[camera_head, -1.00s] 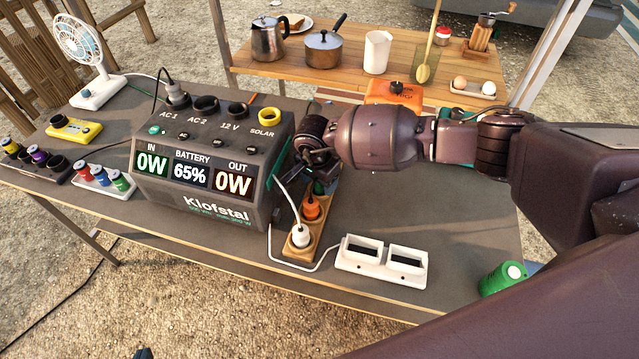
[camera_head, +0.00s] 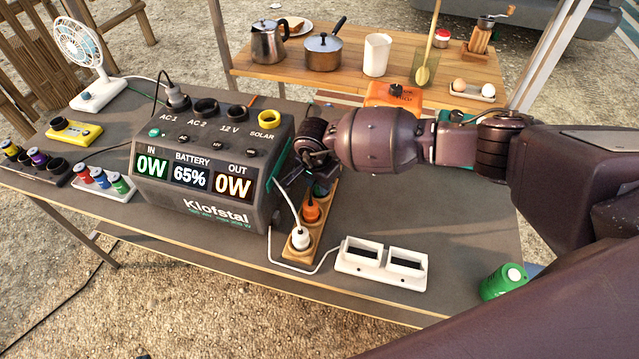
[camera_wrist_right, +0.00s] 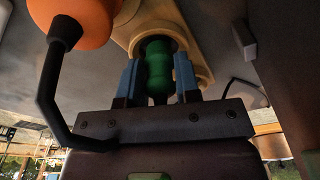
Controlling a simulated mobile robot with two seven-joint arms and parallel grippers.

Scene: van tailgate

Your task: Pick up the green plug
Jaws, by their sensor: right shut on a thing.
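The green plug (camera_wrist_right: 158,66) stands between the two fingers of my right gripper (camera_wrist_right: 158,80) in the right wrist view. The fingers are shut on it. Its end is at a round hole of the wooden plug holder (camera_wrist_right: 195,30); I cannot tell whether it is still seated there. In the head view my right gripper (camera_head: 322,178) is at the far end of the wooden holder (camera_head: 297,252), beside the power station, and mostly hides the green plug. My left gripper is not in view.
An orange plug (camera_head: 312,210) and a white plug (camera_head: 300,238) stand in the same holder, close by. The power station (camera_head: 215,165) is just left. A white double socket (camera_head: 382,262) and a green cylinder (camera_head: 503,281) lie to the right.

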